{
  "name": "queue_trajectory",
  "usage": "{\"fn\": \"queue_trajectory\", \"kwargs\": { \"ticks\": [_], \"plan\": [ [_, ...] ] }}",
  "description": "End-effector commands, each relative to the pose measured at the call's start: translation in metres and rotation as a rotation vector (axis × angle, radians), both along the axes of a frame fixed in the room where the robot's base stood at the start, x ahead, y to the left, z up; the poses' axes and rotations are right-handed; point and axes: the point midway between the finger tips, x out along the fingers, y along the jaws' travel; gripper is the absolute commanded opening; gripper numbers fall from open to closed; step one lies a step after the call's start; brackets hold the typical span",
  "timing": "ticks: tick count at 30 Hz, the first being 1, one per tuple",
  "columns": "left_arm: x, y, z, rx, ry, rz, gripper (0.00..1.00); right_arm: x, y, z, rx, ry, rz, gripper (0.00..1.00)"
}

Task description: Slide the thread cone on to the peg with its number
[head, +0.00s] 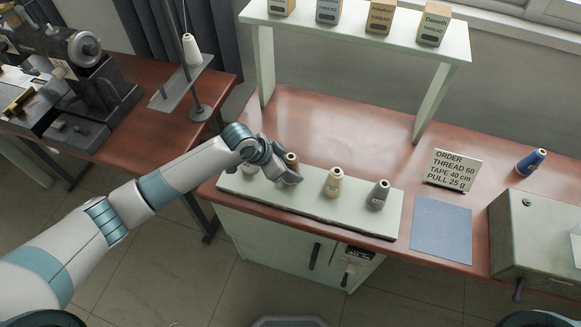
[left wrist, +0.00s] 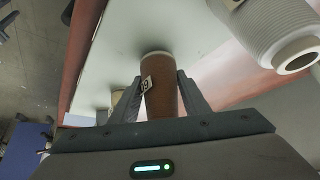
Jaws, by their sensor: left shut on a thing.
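A brown thread cone (head: 291,160) stands at the board's left part. My left gripper (head: 286,174) is at it, and in the left wrist view its two fingers (left wrist: 160,98) are closed on either side of the brown cone (left wrist: 160,80). A small white tag on the cone bears a number I cannot read surely. The cone's base appears at the board's surface; I cannot tell whether it touches. A white cone (head: 250,166), partly hidden by my gripper, a cream cone (head: 334,182) and a grey cone (head: 378,195) share the board. My right gripper is out of view.
The pale board (head: 315,207) lies along the table's front edge. A sign (head: 453,170) reads thread 60. Left, a thread stand (head: 183,82) carries a white cone (head: 191,50) beside a machine (head: 80,85).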

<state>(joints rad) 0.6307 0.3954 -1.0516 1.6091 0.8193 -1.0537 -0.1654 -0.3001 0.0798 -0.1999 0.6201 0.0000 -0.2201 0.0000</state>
Motion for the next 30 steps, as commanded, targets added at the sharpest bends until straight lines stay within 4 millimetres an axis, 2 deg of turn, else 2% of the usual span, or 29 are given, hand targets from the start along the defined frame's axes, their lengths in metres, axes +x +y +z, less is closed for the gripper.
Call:
{"fn": "queue_trajectory", "kwargs": {
  "ticks": [13, 14, 16, 17, 30],
  "plan": [
    [-0.0001, -0.0003, -0.0094, -0.001, 0.000, 0.000, 0.16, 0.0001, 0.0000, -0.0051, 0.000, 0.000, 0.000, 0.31],
    [0.0000, -0.0002, -0.0092, -0.001, 0.000, 0.000, 0.44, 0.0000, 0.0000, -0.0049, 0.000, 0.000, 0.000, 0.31],
    [0.0000, -0.0003, -0.0087, -0.001, 0.000, 0.000, 0.61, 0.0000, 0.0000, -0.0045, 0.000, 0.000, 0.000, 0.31],
    [0.0000, -0.0003, -0.0087, -0.001, 0.000, 0.000, 0.64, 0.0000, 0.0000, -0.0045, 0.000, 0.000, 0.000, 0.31],
    [-0.0006, 0.0023, -0.0059, 0.000, -0.001, 0.001, 0.64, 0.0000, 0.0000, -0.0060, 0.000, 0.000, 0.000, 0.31]
  ]
}}
